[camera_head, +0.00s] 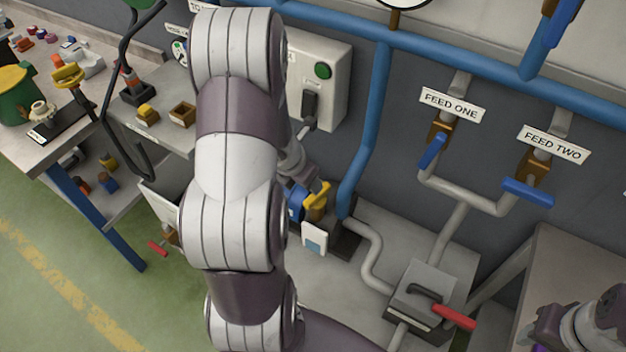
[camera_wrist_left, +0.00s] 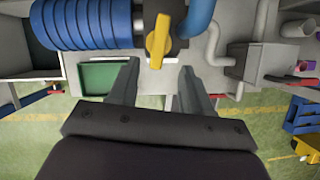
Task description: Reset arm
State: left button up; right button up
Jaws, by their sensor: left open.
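My left arm (camera_head: 235,170) fills the middle of the head view and hides what lies behind it; its gripper fingers cannot be made out there. In the left wrist view my left gripper (camera_wrist_left: 159,72) is open with nothing between its fingers. A yellow valve handle (camera_wrist_left: 158,40) stands just ahead of the fingertips, apart from them as far as I can tell. It also shows in the head view (camera_head: 318,195), right of my arm. A blue ribbed cylinder (camera_wrist_left: 90,22) lies beside the handle. Part of my right arm (camera_head: 585,325) shows at the lower right; its gripper is not seen.
Blue pipes (camera_head: 376,110) run along the wall, with a green-button box (camera_head: 330,85) beside them. Two blue-handled valves carry the labels FEED ONE (camera_head: 452,104) and FEED TWO (camera_head: 552,145). A red-handled box (camera_head: 425,292) stands low. A cluttered bench (camera_head: 60,150) is left; green floor is clear.

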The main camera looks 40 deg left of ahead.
pick_arm(q)
jog(key=shift+p+v, duration=0.4)
jog(key=shift+v, duration=1.1)
